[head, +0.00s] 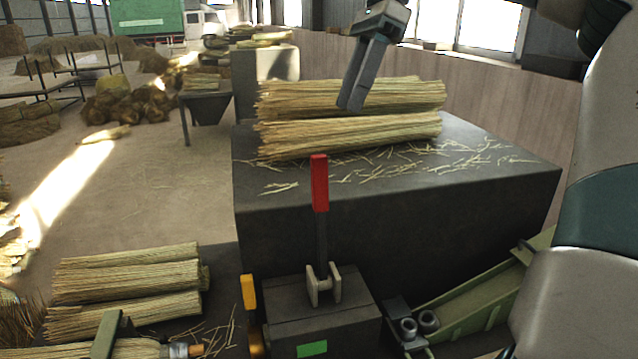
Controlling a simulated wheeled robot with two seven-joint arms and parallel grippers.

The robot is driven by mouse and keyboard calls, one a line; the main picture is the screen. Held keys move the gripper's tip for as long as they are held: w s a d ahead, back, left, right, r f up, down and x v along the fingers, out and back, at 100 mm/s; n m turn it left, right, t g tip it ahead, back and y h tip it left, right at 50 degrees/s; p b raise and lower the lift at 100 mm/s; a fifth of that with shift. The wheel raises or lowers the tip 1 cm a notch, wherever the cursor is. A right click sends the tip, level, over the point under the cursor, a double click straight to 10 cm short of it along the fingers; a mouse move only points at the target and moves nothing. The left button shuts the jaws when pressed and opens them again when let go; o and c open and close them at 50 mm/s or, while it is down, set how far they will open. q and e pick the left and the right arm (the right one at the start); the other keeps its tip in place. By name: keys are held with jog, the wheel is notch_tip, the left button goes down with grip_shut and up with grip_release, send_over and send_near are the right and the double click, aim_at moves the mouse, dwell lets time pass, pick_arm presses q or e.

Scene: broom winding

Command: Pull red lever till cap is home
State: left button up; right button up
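The red lever (319,184) stands upright, its red grip on a dark shaft that rises from a pale bracket (323,286) on a dark box. My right gripper (350,108) is above and behind the lever, apart from it, with its fingers pointing down in front of the straw bundles. The two fingers look close together, but the angle hides the gap between them. A metal collar (180,350) with an orange band sits at the end of a straw bundle at the lower left edge. I cannot tell whether it is the cap. My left gripper is out of view.
Two straw bundles (350,135) and loose straws lie on the dark block (400,215) behind the lever. A yellow-orange handle (249,291) stands left of the lever box. Several bundles (125,280) lie at lower left. A green channel (470,300) slopes at lower right.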

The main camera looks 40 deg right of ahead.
aim_at(313, 200)
jog(key=p+x, duration=0.3)
jog(key=x, duration=1.4)
jog(key=shift+d+f, duration=0.1)
jog(key=shift+f, duration=0.2)
grip_shut()
